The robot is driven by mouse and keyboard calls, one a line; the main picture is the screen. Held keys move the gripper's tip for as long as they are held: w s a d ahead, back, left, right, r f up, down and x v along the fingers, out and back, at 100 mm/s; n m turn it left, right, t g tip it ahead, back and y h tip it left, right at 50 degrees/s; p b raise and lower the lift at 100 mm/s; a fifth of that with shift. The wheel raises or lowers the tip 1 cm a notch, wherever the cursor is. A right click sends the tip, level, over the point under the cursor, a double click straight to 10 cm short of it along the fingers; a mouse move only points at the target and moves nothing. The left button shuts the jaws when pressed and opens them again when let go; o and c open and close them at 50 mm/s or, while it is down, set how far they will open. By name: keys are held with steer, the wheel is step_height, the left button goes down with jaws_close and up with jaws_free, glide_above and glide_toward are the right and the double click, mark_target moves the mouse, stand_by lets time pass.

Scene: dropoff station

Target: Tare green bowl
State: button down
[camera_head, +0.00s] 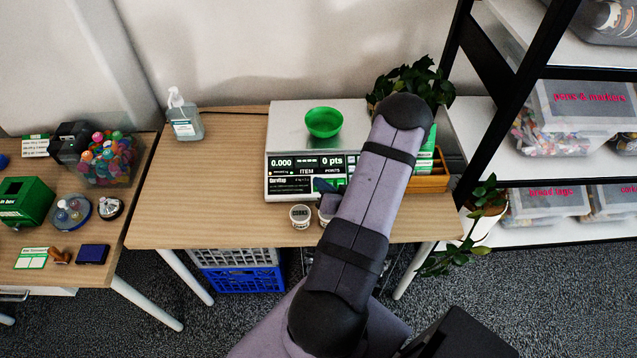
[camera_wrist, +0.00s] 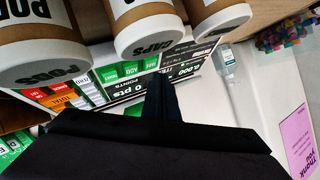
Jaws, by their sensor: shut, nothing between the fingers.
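The green bowl (camera_head: 324,122) sits upright on the metal plate of the scale (camera_head: 283,130). The scale's front display reads 0.000 and 0 pts. My arm crosses the right part of the scale and hides some of its front panel. My gripper (camera_wrist: 160,85) is shut and empty, with its fingertips close to the scale's front panel (camera_wrist: 196,62) in the wrist view. I cannot tell whether they touch it. Coloured on-screen buttons, green, orange and red, show beside the fingers.
Labelled cups stand before the scale, including a CORKS cup (camera_head: 300,216); PODS (camera_wrist: 50,75) and CAPS (camera_wrist: 148,38) cups are close in the wrist view. A sanitizer bottle (camera_head: 184,118) stands left. A plant (camera_head: 418,82) and wooden box (camera_head: 428,183) are right.

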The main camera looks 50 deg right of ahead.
steer(key=shift+r, duration=0.15)
steer(key=r+p, duration=0.1)
steer(key=s+a+r+p, duration=0.1)
steer(key=r, duration=0.1)
steer(key=r+p, duration=0.1)
steer(key=p, duration=0.1)
steer(key=shift+s+a+r, duration=0.15)
steer(key=shift+s+a, duration=0.1)
steer(key=shift+w, duration=0.15)
stand_by(0.8)
